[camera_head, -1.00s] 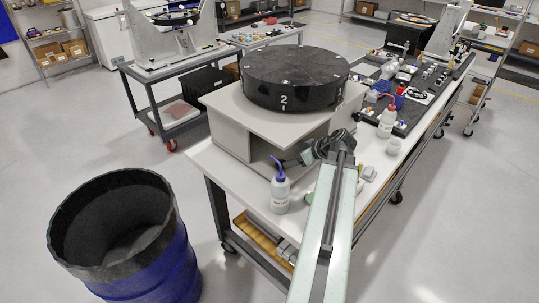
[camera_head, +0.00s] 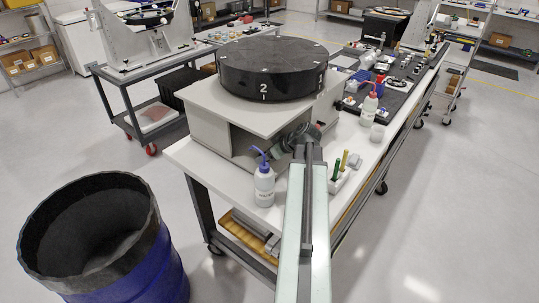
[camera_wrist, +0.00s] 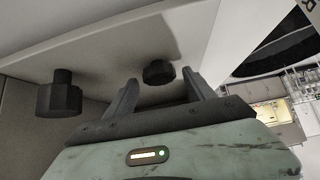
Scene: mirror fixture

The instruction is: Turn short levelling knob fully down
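The short levelling knob (camera_wrist: 158,72), a small black ribbed knob, hangs close under the pale grey top plate (camera_wrist: 100,45) in the wrist view. My gripper (camera_wrist: 160,82) is open, its two dark fingers on either side of the knob in the picture. I cannot tell whether they touch it; the gap looks empty otherwise. A second, longer-stemmed black knob (camera_wrist: 60,95) hangs to the left, outside the fingers. In the head view, my gripper (camera_head: 292,138) is at the open side of the grey fixture (camera_head: 210,128), under its top plate; the knobs are hidden there.
A black disc (camera_head: 270,72) marked 2 sits on the fixture. A blue-capped wash bottle (camera_head: 264,187) stands left of my arm, close to it. A small holder with green and yellow handles (camera_head: 343,175) is on the right. A blue bin (camera_head: 120,275) stands at front left.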

